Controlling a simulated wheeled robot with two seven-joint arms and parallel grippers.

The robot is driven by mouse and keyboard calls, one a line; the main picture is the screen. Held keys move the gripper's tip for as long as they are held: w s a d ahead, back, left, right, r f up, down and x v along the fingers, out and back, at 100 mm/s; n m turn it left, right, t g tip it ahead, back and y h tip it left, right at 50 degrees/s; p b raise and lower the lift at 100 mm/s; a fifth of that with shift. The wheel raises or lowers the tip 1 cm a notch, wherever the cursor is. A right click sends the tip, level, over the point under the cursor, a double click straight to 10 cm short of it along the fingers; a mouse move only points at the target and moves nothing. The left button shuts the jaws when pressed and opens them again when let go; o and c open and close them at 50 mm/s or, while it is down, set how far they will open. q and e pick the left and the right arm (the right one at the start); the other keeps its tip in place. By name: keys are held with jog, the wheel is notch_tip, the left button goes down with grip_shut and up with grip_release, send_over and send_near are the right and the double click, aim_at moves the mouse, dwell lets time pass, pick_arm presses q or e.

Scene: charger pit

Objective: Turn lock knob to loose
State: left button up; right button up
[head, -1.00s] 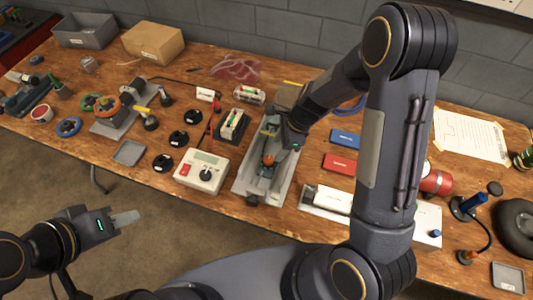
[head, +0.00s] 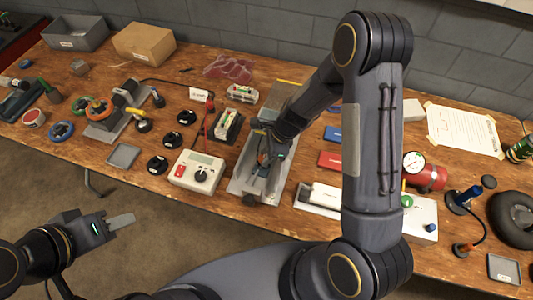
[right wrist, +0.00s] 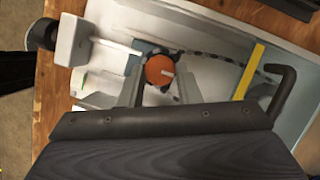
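The lock knob is orange and round with a pale pointer mark, and it shows in the right wrist view (right wrist: 159,70). It sits in a pale grey tray-like fixture (right wrist: 215,30), which also shows in the head view (head: 243,187). My right gripper (head: 264,160) is low over the fixture and hides most of the knob in the head view. In the right wrist view its fingers (right wrist: 160,92) look apart, one to each side below the knob; contact cannot be told. My left gripper (head: 121,221) hangs off the table's front edge, empty, its finger gap not clear.
A white meter box (head: 197,171) with a dark dial stands just left of the fixture. Blue (head: 341,135) and red (head: 332,160) blocks lie to its right. A black bent handle (right wrist: 284,90) rises at the fixture's far end. A red cylinder with a gauge (head: 428,176) stands further right.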

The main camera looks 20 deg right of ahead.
jog(key=shift+c, duration=0.8)
jog(key=shift+w+n, duration=0.1)
jog(key=shift+n, duration=0.3)
jog(key=n+g, duration=0.1)
jog(key=n, duration=0.1)
jog(key=shift+w+n, duration=0.1)
jog(key=shift+n, duration=0.3)
jog(key=n+g, duration=0.1)
jog(key=n, duration=0.1)
jog(key=n+b, duration=0.1)
jog(key=n, duration=0.1)
jog(key=shift+w+n+g+h, duration=0.2)
jog(key=shift+n+g+h, duration=0.1)
jog(key=shift+g+h, duration=0.1)
jog(key=n+b, duration=0.1)
jog(key=n, duration=0.1)
jog(key=n+g+h, duration=0.1)
jog(key=n, duration=0.2)
jog(key=shift+w+a+g+b, duration=0.2)
jog(key=shift+g+b, duration=0.1)
jog(key=shift+b, duration=0.05)
jog(key=n+h, duration=0.1)
jog(key=n, duration=0.1)
jog(key=n+b, duration=0.1)
jog(key=n, duration=0.1)
jog(key=shift+a+g+h, duration=0.15)
jog(key=shift+g+h, duration=0.15)
jog(key=shift+h, duration=0.1)
jog(key=shift+n, duration=0.4)
